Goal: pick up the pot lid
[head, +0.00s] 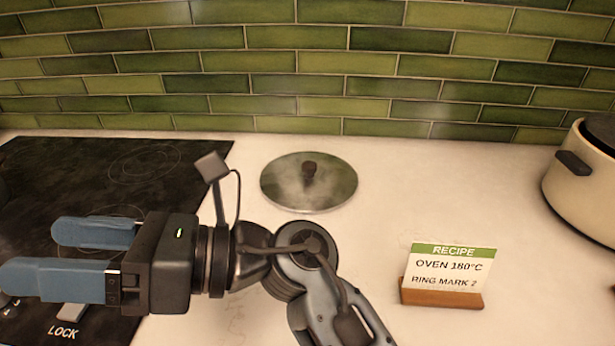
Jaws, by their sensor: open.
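The pot lid (335,188) is a round, shiny metal disc with a dark brown knob (309,169) at its centre. It lies flat, knob up, on the pale counter near the tiled wall. My gripper (50,255) is at the lower left, over the black cooktop. Its two blue fingers point left, away from the lid, and are apart with nothing between them. The lid is behind and to the right of my gripper, and fully in view.
A black cooktop (190,153) fills the left side. A recipe card (452,265) in a wooden stand is at the lower right. A cream pot (577,200) with a dark lid stands at the right edge. The counter (440,180) between lid and pot is clear. Green tiles (320,85) close off the back.

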